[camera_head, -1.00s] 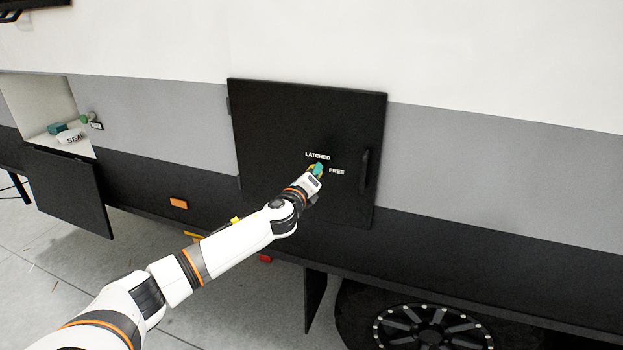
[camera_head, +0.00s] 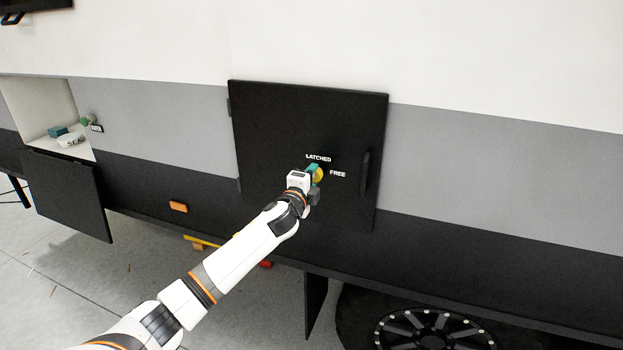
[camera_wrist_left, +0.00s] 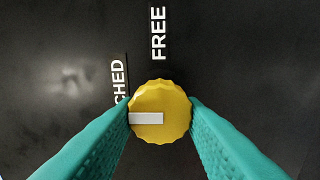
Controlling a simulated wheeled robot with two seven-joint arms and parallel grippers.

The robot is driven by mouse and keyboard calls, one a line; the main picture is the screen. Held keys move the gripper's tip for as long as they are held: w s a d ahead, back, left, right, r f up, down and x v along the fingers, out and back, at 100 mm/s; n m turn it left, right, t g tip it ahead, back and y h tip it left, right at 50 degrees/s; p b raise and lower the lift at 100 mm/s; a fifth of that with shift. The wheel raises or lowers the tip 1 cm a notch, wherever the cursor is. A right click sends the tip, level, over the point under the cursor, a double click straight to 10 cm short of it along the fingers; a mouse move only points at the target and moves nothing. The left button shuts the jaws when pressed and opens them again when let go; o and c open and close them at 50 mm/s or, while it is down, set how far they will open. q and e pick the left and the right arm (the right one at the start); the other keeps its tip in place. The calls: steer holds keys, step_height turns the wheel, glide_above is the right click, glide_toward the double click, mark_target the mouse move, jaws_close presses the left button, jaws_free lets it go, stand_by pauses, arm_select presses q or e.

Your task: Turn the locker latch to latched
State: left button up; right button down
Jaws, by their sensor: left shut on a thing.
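The black locker door (camera_head: 275,130) appears flush in the wall, with the white words LATCHED (camera_head: 318,159) and FREE (camera_head: 338,174). Its latch is a round yellow knob (camera_head: 319,175), partly covered by my gripper in the head view. In the left wrist view the scalloped knob (camera_wrist_left: 168,95) has a white pointer (camera_wrist_left: 146,118) aimed left, to the side of the partly hidden LATCHED word (camera_wrist_left: 120,85). FREE (camera_wrist_left: 158,34) stands above the knob there. My left gripper (camera_head: 314,174) is shut on the knob, a teal finger on each side.
A dark handle (camera_head: 365,170) stands on the door's right side. At the far left an open compartment (camera_head: 38,105) has its flap (camera_head: 66,190) hanging down. A wheel (camera_head: 430,330) sits low at the right. The space before the door is otherwise clear.

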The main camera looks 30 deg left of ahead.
stand_by(0.6)
arm_select(q)
steer(key=o, duration=1)
steer(key=b+v, duration=0.2)
steer(key=v, duration=1)
steer(key=shift+f, duration=0.1)
steer(key=shift+a, duration=0.1)
